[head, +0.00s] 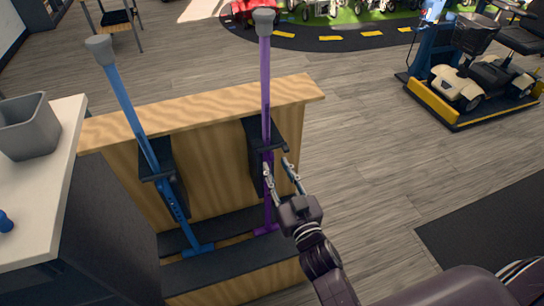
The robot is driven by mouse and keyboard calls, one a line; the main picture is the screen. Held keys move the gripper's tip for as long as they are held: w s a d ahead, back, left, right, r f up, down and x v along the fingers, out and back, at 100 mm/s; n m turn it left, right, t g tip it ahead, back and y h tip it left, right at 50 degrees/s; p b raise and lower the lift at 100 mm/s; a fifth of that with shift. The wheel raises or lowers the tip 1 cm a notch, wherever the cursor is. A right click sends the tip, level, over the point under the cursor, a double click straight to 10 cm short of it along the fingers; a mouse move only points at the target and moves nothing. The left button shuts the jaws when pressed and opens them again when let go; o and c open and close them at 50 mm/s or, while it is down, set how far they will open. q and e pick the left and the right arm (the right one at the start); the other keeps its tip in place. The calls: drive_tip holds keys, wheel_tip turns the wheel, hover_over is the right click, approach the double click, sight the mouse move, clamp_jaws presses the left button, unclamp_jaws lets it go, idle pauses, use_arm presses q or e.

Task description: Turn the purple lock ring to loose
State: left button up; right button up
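A purple pole (265,90) with a grey cap stands upright in a black bracket on a wooden stand. The purple lock ring (268,156) appears to be the thicker purple part on this pole, just below the bracket's top; it is small, and its setting cannot be read. My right gripper (277,162) reaches up from the lower right. Its two fingers are spread, with the tips at the lock ring's height. One fingertip overlaps the pole in the picture; I cannot tell whether it touches. My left gripper is not in view.
A blue pole (133,115) leans in a second bracket on the wooden stand (205,113). A counter with a grey bin (28,127) is at the left. A scooter (480,80) stands on a yellow-edged platform at the upper right.

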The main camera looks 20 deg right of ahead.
sight(273, 161)
drive_tip(key=shift+w+a, duration=0.1)
drive_tip(key=shift+w, duration=2.15)
drive_tip(key=shift+c, duration=0.3)
clamp_jaws()
